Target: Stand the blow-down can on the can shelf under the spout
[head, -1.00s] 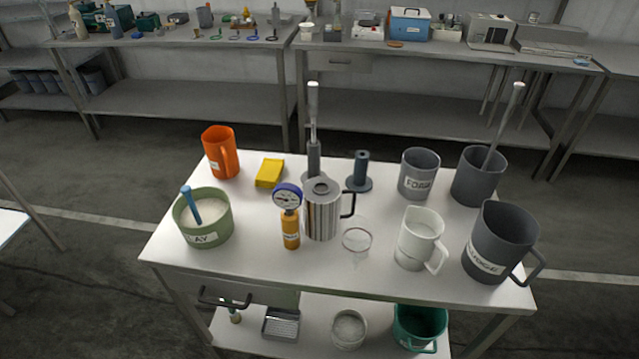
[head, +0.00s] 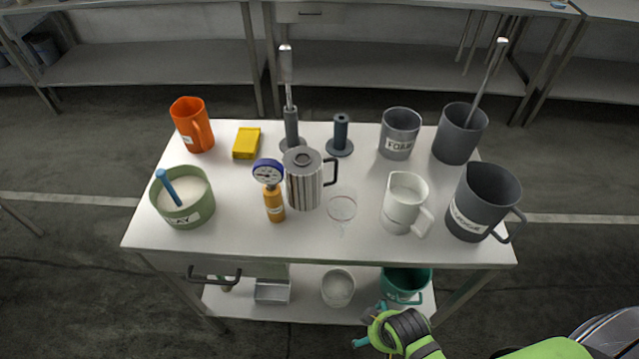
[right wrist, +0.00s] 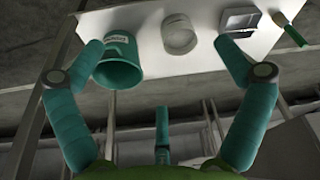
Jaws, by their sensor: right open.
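A teal-green can (head: 408,278) with a side handle stands at the right end of the table's lower shelf (head: 305,306). It also shows in the right wrist view (right wrist: 121,68), with a pale label that I cannot read. My right gripper (head: 368,325) has come in from the lower right in the head view, just in front of the can. In the right wrist view my gripper (right wrist: 160,50) is open and empty. One finger overlaps the can's edge; I cannot tell whether they touch. My left gripper is not in view. I see no spout that I can identify.
A clear tub (head: 338,287) and a metal tray (head: 272,291) share the lower shelf. The tabletop (head: 240,235) above overhangs it and carries a striped pot (head: 304,185), a white jug (head: 404,205), a dark jug (head: 484,205) and several other vessels.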

